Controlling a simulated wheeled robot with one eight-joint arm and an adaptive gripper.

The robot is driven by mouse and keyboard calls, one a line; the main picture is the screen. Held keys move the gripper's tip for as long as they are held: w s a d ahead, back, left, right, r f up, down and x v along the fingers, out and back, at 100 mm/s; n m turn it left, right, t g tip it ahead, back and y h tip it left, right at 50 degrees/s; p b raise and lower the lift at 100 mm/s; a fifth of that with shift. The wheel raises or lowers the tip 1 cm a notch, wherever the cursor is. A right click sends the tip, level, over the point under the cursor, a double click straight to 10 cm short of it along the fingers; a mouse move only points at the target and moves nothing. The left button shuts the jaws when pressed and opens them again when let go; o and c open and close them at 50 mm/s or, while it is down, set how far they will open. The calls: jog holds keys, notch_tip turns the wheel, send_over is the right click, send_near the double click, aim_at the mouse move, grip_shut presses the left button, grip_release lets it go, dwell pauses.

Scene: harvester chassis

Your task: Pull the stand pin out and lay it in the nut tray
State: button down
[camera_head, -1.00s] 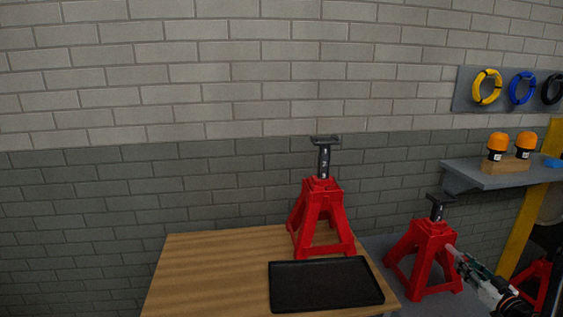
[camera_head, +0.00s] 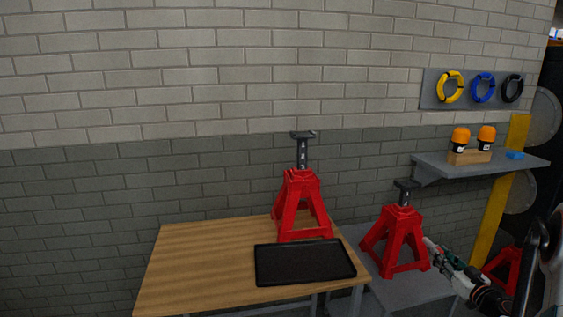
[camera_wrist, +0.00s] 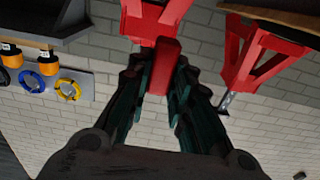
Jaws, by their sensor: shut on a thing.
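My gripper (camera_wrist: 163,95) is shut on a red bar (camera_wrist: 163,66), which looks like the stand pin, seen between the green fingers in the wrist view. In the head view my gripper (camera_head: 432,247) is at the right side of the right red stand (camera_head: 391,243). That stand shows at the top of the wrist view (camera_wrist: 146,22), behind the bar. I cannot tell whether the bar is still in the stand. The nut tray (camera_head: 262,277), black, flat and empty, lies on the wooden table (camera_head: 195,262) left of my gripper.
Another red stand (camera_head: 301,203) stands on the table behind the tray. The right stand is on a grey surface (camera_head: 412,290). A wall shelf (camera_head: 440,170) holds two orange-topped items (camera_head: 461,137). The table's left part is clear.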

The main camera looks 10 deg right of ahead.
jog(key=w+a+r, duration=0.3)
jog(key=a+r, duration=0.1)
jog(key=a, duration=0.6)
jog(key=w+a+r, duration=0.3)
jog(key=a, duration=0.7)
jog(key=w+a+r, duration=0.4)
jog(key=a, duration=0.7)
jog(key=s+a+r+h, duration=0.1)
jog(key=s+a+r, duration=0.2)
jog(key=a, duration=0.7)
jog(key=shift+a+m, duration=0.25)
jog(key=shift+m, duration=0.15)
jog(key=shift+w+r, duration=0.1)
jog(key=shift+w, duration=0.25)
